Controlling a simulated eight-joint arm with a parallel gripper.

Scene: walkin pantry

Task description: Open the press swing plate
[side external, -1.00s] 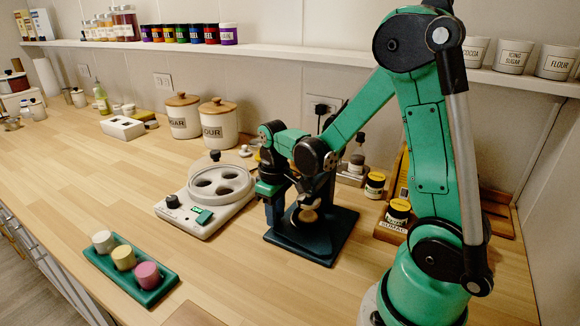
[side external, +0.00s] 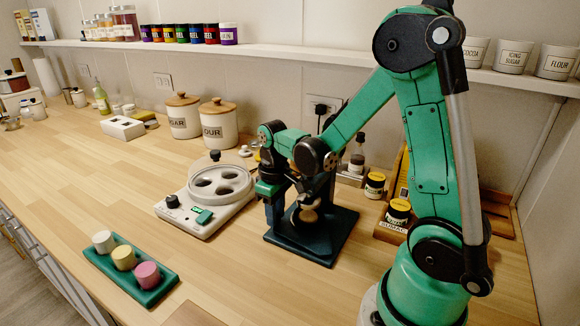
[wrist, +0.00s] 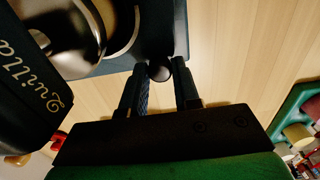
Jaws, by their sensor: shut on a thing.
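The press stands on a dark blue base plate (side external: 335,240) in the middle of the counter. Its round tan and metallic part (side external: 308,214) sits above the base, partly hidden by the frame and my arm. In the wrist view, shiny metal curved parts of the press (wrist: 65,45) are at upper left, beside a dark body lettered "Quilla". My gripper (side external: 273,222) points down at the press's left side. In the wrist view, my gripper (wrist: 160,78) is shut on a small dark round knob (wrist: 160,72) at the press's edge. Which part the knob belongs to is unclear.
A white appliance with a round top (side external: 205,205) stands close left of the press. A green tray (side external: 130,270) holds three coloured cups at the front left. Yellow-lidded jars (side external: 397,212) stand right of the press.

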